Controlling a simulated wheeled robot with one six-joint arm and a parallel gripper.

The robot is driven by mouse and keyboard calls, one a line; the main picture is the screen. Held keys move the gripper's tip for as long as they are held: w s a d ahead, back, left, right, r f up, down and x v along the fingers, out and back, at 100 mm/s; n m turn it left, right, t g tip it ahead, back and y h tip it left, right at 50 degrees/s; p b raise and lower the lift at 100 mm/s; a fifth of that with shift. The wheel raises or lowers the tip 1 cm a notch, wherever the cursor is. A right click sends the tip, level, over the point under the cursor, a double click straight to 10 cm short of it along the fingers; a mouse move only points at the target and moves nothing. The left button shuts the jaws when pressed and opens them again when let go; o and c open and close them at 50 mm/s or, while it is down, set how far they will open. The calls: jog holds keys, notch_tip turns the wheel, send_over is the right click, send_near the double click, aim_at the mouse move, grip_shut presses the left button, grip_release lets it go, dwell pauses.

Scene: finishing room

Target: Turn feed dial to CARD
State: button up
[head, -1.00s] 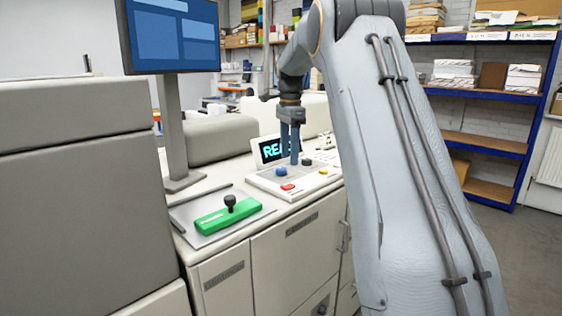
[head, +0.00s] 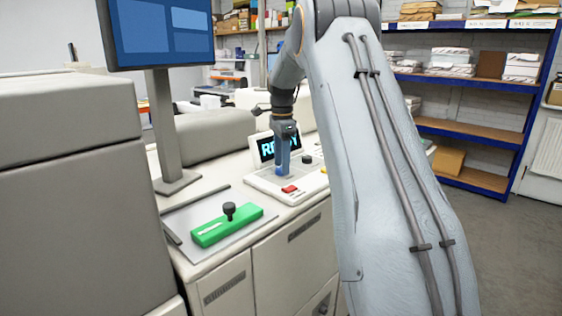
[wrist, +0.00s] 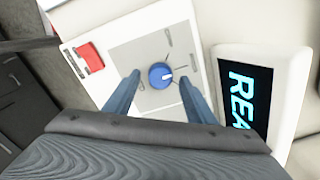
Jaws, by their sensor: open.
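The feed dial is a round blue knob with a white pointer mark, on a grey plate of the control panel. In the wrist view the blue dial (wrist: 159,73) is in the middle, its white mark toward the right. Short dark lines surround it; I cannot read any label. My gripper (wrist: 159,79) is open, with one blue finger on each side of the dial. I cannot tell whether either finger touches it. In the head view my gripper (head: 282,168) points down at the panel, and its fingers mostly hide the dial.
A red button (head: 290,189) and a black knob (head: 306,159) sit near the dial on the panel. A lit display (head: 267,149) stands behind. A green block with a black knob (head: 228,226) lies on a plate left of the panel. A monitor post (head: 172,130) rises further left.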

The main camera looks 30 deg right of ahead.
jog(key=shift+f, duration=0.45)
jog(key=shift+a, duration=0.1)
jog(key=c, duration=1)
jog(key=shift+c, duration=0.2)
jog(key=shift+n, duration=0.4)
jog(key=n, duration=0.4)
jog(key=shift+n, duration=2.6)
jog(key=shift+w+r, duration=0.1)
